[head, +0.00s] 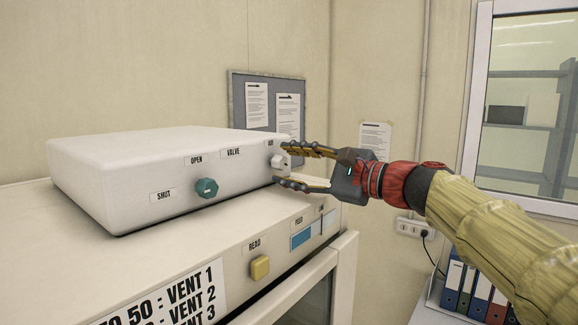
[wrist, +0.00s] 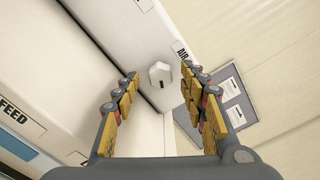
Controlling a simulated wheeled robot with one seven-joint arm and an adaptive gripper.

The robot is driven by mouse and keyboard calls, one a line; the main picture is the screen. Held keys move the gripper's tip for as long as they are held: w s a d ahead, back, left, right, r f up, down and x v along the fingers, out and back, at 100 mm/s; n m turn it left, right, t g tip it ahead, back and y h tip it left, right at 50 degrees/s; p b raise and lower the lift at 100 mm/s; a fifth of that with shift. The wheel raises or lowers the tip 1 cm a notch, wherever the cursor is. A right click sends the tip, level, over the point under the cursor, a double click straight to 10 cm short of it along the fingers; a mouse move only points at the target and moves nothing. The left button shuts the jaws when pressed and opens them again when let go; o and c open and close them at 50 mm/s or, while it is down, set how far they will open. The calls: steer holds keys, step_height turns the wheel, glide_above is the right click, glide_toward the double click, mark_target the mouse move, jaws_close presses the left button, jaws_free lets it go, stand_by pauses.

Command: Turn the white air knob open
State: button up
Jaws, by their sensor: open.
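The white air knob (head: 279,161) sits on the front face of the white box (head: 140,165), near its right end. In the wrist view the white knob (wrist: 160,75) shows a small dark mark and lies beyond the fingertips, between them, with an AIR label beside it. My gripper (head: 284,167) comes in from the right, with one finger above the knob and one below it in the head view. In the wrist view my gripper (wrist: 160,82) is open, with nothing between its yellow pads. I cannot tell whether a finger touches the knob.
A green valve knob (head: 206,188) sits between OPEN and SHUT labels on the same box. A yellow READ button (head: 260,267) and a blue FEED panel (head: 302,238) are on the cabinet (head: 236,266) below. A notice board (head: 236,97) hangs on the wall behind.

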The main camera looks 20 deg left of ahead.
steer(key=v, duration=1.1)
steer(key=shift+d, duration=0.2)
steer(key=shift+s+f, duration=0.1)
steer(key=shift+f, duration=0.05)
steer(key=s+d+f+n+h+b, duration=0.2)
steer(key=s+d+f+h+b, duration=0.3)
steer(key=f, duration=1)
steer(key=s+d+f+n+g+h+b, duration=0.1)
steer(key=s+d+f+n+h+b, duration=0.45)
steer(key=f, duration=0.85)
steer(key=s+d+f+m+h+b, duration=0.1)
steer(key=s+d+f+b, duration=0.45)
steer(key=f, duration=0.95)
steer(key=s+d+f+n+h+b, duration=0.1)
steer(key=s+d+f+n+h, duration=0.1)
steer(key=s+d+f, duration=0.2)
steer(key=s+d+f+n+h+b, duration=0.1)
steer(key=s+d+f, duration=0.4)
steer(key=f, duration=0.5)
steer(key=shift+s+f+n+h+b, duration=0.3)
steer(key=shift+n+h+b, duration=0.1)
steer(key=shift+n+h, duration=0.55)
steer(key=shift+w, duration=0.1)
steer(key=shift+c, duration=0.4)
steer(key=shift+c, duration=0.5)
